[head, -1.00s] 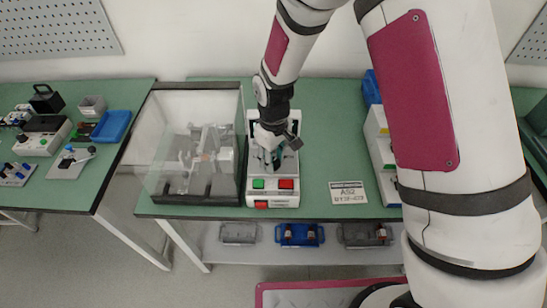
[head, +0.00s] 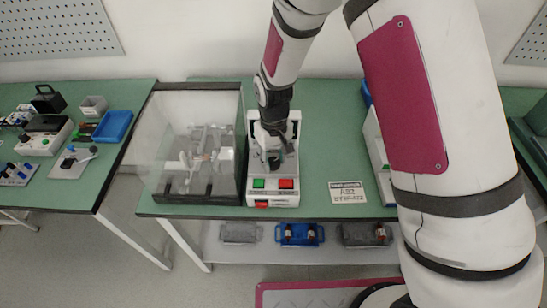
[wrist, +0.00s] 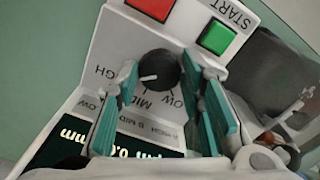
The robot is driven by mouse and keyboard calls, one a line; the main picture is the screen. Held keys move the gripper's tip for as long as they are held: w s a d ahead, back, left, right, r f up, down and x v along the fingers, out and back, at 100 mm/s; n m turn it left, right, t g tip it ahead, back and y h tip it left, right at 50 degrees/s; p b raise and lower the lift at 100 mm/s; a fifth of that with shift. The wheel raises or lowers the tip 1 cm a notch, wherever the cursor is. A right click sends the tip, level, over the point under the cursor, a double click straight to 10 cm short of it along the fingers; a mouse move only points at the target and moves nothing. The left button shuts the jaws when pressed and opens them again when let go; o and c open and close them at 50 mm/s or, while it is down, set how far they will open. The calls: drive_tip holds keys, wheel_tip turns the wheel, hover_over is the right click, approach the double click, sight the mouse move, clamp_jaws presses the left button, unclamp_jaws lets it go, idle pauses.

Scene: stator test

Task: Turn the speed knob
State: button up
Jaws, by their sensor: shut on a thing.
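The speed knob (wrist: 158,70) is black and round, with a white pointer line aimed left in the wrist view. MID and partly hidden LOW and HIGH lettering surrounds it. My gripper (wrist: 159,77) has its teal fingers on both sides of the knob, shut on it. In the head view my gripper (head: 273,162) points down at the white control box (head: 272,198) and hides the knob. The box carries a green START button (wrist: 216,37) and a red button (wrist: 152,6). A dark display (wrist: 62,140) is partly covered by a finger.
A clear-walled test enclosure (head: 205,130) with a fixture inside stands just left of the box. A label plate (head: 347,192) lies to the right on the green bench (head: 325,140). A red switch (head: 261,204) sits on the box's front.

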drive_tip(key=o, duration=1.2)
drive_tip(key=shift+c, duration=0.2)
wheel_tip(320, 180, up, 12)
wheel_tip(320, 180, up, 8)
drive_tip(key=m+t, duration=0.1)
hover_over(274, 161)
drive_tip(key=s+d, duration=0.2)
drive_tip(key=d, duration=0.3)
drive_tip(key=s+d+r+m+t, duration=0.1)
drive_tip(key=s+d+r+t, duration=0.1)
drive_tip(key=s+d+r, duration=0.4)
drive_tip(key=s+d+r+m+t, duration=0.1)
drive_tip(key=s+d+r, duration=0.2)
drive_tip(key=s, duration=0.3)
drive_tip(key=s+d+r+m+t, duration=0.1)
drive_tip(key=s+d+r+m, duration=0.1)
drive_tip(key=s+d+r, duration=0.2)
drive_tip(key=s+r, duration=0.1)
drive_tip(key=s, duration=0.1)
drive_tip(key=shift+s+r+t, duration=0.15)
drive_tip(key=shift+s+t, duration=0.15)
drive_tip(key=shift+s, duration=0.1)
